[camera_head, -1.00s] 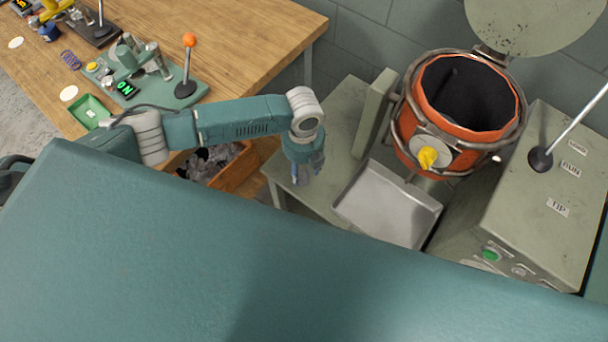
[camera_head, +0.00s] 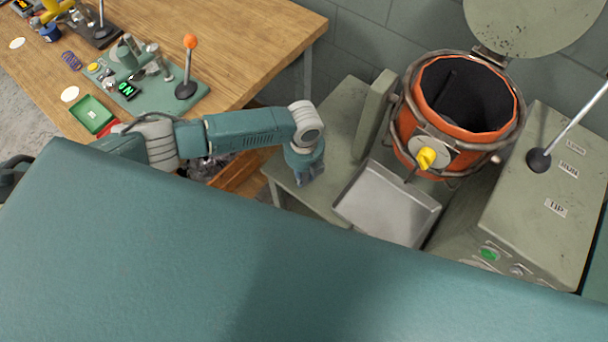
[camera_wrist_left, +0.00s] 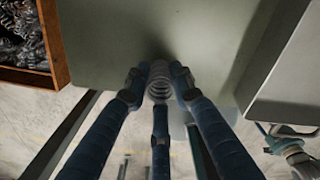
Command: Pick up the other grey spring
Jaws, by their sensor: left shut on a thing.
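My left gripper (camera_head: 311,174) is low over the grey-green table, just left of the metal tray. In the left wrist view its blue fingers are closed around a grey spring (camera_wrist_left: 159,82), whose pale coils show between the fingertips. The table surface (camera_wrist_left: 110,40) lies right behind it; I cannot tell whether the spring still touches it. In the head view the spring is hidden by the gripper.
The metal tray (camera_head: 388,207) lies right of the gripper, below the orange drum (camera_head: 423,133). A wooden crate of dark pieces (camera_wrist_left: 46,40) stands to the left. The wooden bench (camera_head: 235,45) holds a purple spring (camera_head: 70,60), a green tray (camera_head: 92,114) and a lever machine.

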